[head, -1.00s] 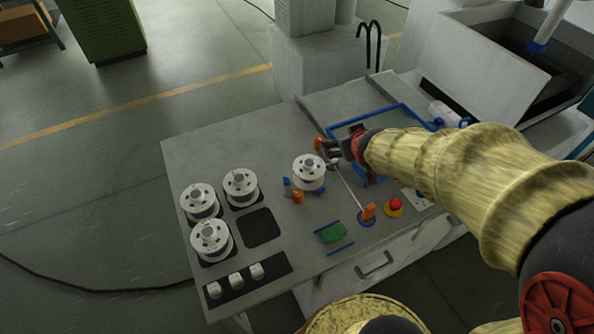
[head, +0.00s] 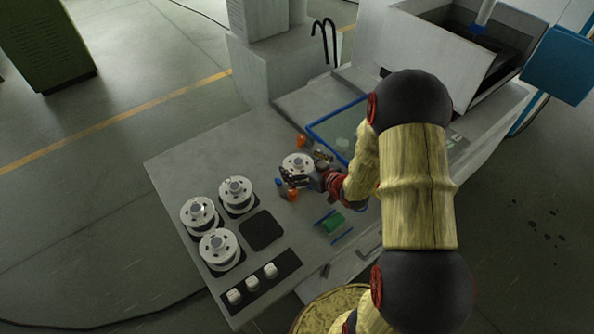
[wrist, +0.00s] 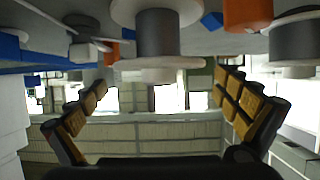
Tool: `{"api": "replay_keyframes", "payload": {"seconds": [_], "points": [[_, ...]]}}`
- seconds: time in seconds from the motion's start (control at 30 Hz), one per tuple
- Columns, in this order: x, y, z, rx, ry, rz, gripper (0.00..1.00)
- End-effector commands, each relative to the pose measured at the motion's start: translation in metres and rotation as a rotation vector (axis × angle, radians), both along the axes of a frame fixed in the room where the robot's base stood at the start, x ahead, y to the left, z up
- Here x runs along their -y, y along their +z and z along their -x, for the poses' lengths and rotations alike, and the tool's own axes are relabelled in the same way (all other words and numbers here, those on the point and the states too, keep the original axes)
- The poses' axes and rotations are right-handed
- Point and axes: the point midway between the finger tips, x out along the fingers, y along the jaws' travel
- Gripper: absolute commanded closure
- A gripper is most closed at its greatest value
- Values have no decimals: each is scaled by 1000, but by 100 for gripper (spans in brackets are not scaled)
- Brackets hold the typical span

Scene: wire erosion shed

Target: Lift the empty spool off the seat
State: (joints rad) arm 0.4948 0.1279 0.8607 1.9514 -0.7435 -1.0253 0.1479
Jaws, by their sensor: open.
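The white empty spool (head: 298,161) sits on its seat at the middle of the bench, upright in the head view. My gripper (head: 306,169) is open at the spool, with one finger near its front side and the other near its right side. In the wrist view, which looks upside down, the spool (wrist: 166,32) hangs at the top centre with its grey core and flanges. My open fingers (wrist: 160,84) spread to the left and right of it, and I see no contact. The seat under the spool is mostly hidden.
Three other white spools, one of them here (head: 219,249), stand on dark pads at the left, beside an empty dark pad (head: 262,230). Orange-and-blue pieces (head: 292,195) sit close to the seat. A green block (head: 333,221) lies in front, and a blue-framed tray (head: 325,124) behind.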

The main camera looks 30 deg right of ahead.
Motion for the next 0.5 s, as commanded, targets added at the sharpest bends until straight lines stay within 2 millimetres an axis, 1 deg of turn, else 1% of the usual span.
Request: {"api": "replay_keyframes", "payload": {"seconds": [0.3,0.4,0.5], "points": [[-8,-16,-37,-1,2,-1,0],[-9,-20,-46,-1,0,0,0],[-9,-21,-50,-1,-1,0,0]]}}
